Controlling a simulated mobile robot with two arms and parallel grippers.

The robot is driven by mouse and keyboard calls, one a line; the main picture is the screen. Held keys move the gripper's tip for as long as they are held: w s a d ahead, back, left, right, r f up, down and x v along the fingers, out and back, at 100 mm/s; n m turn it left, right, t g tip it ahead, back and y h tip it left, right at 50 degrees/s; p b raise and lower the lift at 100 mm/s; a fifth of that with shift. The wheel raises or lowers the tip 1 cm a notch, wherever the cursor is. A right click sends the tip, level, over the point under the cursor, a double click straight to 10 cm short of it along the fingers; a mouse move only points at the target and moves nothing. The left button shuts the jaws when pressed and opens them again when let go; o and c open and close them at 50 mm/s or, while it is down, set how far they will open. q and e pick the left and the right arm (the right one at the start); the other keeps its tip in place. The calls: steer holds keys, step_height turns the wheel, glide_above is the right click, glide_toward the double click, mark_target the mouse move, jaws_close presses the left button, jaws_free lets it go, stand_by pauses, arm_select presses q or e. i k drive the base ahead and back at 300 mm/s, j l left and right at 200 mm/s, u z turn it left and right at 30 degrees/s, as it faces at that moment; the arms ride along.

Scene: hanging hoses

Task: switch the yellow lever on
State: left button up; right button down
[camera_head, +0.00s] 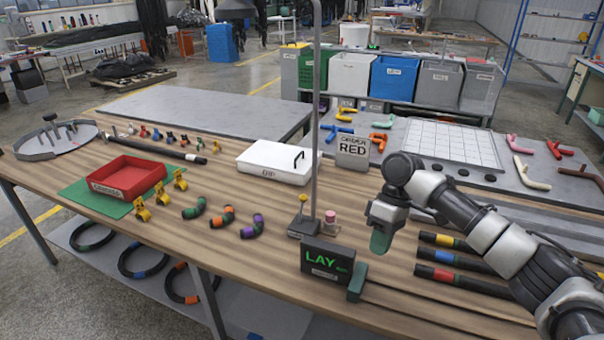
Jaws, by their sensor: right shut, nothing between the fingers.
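The yellow lever (303,207) is a small stick with a yellow knob, standing about upright on a dark base (303,229) at the foot of a tall grey post. I cannot tell its on or off position. My right gripper (381,243) comes in from the right and points down, shut and empty. In the picture it is to the right of the lever, apart from it, with a pink-and-white knob (330,218) between them. My left gripper is not in view.
A black display reading "LAY" (328,261) stands in front of the lever base. The grey post (315,110) rises just behind it. Banded hoses (246,226) lie to the left, more (462,281) to the right.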

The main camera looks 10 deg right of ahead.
mark_target(303, 198)
steer(key=i, duration=1.3)
